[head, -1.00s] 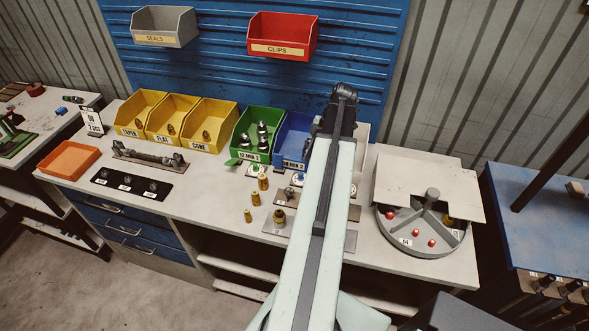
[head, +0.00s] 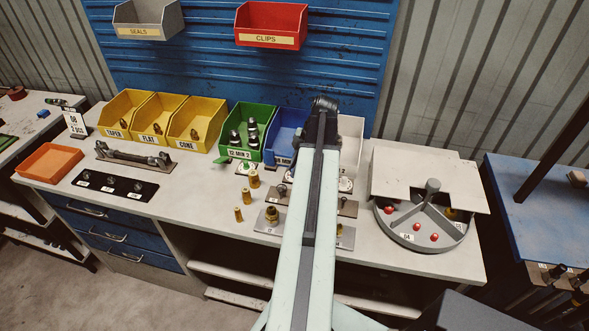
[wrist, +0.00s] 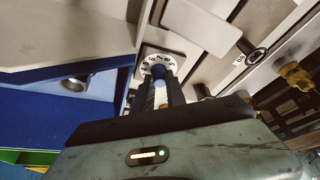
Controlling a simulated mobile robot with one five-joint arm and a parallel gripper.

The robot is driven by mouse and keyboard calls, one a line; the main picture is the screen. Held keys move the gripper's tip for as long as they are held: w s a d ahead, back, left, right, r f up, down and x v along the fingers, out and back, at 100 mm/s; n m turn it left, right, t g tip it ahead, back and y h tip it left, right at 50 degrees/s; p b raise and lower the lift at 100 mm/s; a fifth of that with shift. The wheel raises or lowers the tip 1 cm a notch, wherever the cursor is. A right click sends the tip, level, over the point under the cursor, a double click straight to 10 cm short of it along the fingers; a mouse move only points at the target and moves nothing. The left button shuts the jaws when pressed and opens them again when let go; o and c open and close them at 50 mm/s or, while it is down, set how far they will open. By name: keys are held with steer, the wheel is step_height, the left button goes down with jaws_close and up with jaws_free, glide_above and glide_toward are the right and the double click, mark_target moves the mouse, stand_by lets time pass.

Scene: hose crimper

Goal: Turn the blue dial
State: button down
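I cannot tell whether either finger touches the knob. The far side of the knob is hidden.
Brass fittings (head: 254,179) stand on the bench near the arm. A round divided tray (head: 425,240) sits to the right. A white bin (head: 350,145) is close beside my arm's end.

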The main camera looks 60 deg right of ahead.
steer(key=shift+a+m, duration=0.15)
steer(key=shift+m, duration=0.15)
steer(key=shift+s+m+h, duration=0.1)
steer(key=shift+m+h, duration=0.2)
steer(key=shift+m, duration=0.3)
steer(key=shift+m+t+h, duration=0.6)
steer(key=shift+m, duration=1.3)
steer(key=c, duration=1.6)
jaws_free()
